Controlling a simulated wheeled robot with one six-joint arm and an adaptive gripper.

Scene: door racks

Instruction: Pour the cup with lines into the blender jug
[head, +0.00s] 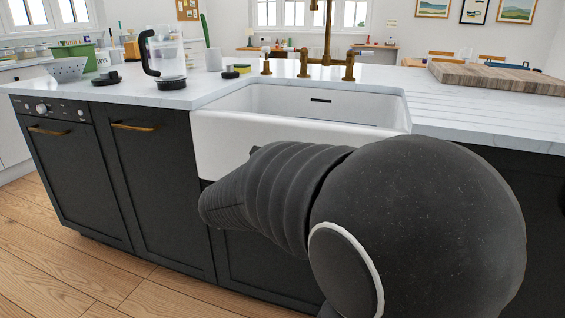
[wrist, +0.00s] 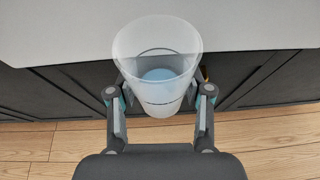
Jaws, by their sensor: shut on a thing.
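A translucent cup (wrist: 157,50) is between the fingers of my gripper (wrist: 159,105) in the wrist view. The gripper is shut on it. A dark line runs around its lower part, and something light blue shows at its bottom. In the head view my arm hides the gripper and the cup. The blender jug (head: 168,62) stands on the countertop left of the sink. It is clear, with a black handle on its left and a black base. In the wrist view the cup is in front of the counter's edge, with the cabinet front and floor beyond it.
The white sink (head: 290,138) with a brass tap (head: 326,50) lies right of the jug. A dark lid-like part (head: 106,78), a grey colander (head: 65,69) and a green box (head: 75,54) stand left of the jug. A wooden board (head: 490,77) lies at the right.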

